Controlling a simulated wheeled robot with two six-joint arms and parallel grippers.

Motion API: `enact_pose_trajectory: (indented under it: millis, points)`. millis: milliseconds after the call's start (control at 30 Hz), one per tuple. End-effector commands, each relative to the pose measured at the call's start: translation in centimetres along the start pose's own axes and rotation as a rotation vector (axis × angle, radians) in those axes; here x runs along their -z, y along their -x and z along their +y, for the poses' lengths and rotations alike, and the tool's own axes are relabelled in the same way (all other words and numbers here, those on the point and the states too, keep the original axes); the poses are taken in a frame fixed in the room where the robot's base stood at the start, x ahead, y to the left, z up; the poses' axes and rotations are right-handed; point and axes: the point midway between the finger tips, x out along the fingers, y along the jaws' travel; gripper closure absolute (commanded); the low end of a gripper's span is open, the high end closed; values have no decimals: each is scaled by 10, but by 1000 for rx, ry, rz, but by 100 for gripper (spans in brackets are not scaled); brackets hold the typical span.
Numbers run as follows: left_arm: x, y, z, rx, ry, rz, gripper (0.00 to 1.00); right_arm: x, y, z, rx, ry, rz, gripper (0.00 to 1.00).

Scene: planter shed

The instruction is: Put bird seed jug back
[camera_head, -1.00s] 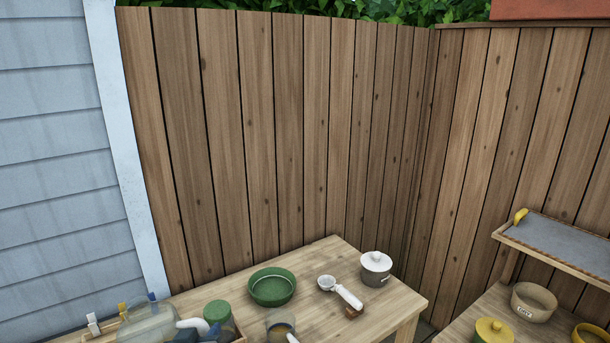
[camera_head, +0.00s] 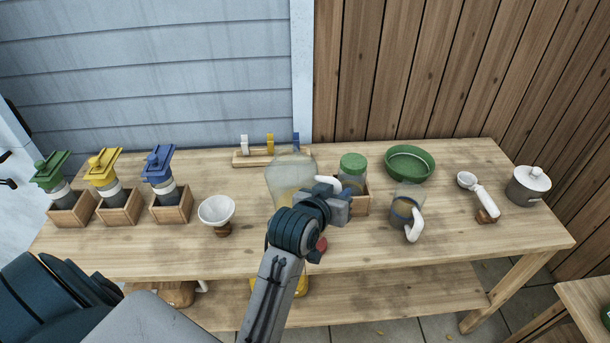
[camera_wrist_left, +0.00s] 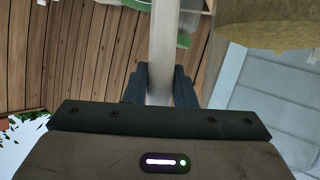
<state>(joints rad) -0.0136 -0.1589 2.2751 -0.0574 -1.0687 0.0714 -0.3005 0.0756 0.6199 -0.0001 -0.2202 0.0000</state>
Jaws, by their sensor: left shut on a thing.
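A large clear jug (camera_head: 284,170) with tan seed low inside, which looks like the bird seed jug, is at the middle of the table. My left gripper (camera_head: 328,190) is shut on its white handle, at the jug's right side. In the left wrist view the pale handle (camera_wrist_left: 163,45) stands between the two dark fingers (camera_wrist_left: 161,88), and the seed-filled body (camera_wrist_left: 265,25) shows at the upper right. My arm hides the jug's base, so I cannot tell whether it touches the table (camera_head: 345,250). My right gripper is out of view.
A green-lidded jar (camera_head: 353,167) in a wooden box stands close right of my gripper. A smaller jug (camera_head: 405,208), a green bowl (camera_head: 409,163), a scoop (camera_head: 483,200) and a lidded pot (camera_head: 528,187) are further right. A white funnel (camera_head: 216,210) and boxed dispensers (camera_head: 161,180) stand left. A peg rack (camera_head: 268,156) is behind.

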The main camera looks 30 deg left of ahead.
Motion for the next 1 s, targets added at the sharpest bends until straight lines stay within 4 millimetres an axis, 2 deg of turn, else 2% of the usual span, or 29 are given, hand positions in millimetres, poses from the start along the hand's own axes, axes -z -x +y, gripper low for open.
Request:
enact_pose_trajectory:
  millis: [400,733,867,1000]
  points:
    - [-23,19,-42,-93,-179,5,100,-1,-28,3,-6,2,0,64]
    - [-33,33,-54,-159,-270,-18,100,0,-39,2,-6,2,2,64]
    - [-30,28,-57,-166,-280,-20,100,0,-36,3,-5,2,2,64]
    - [-19,7,-68,-165,-281,-20,100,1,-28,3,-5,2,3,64]
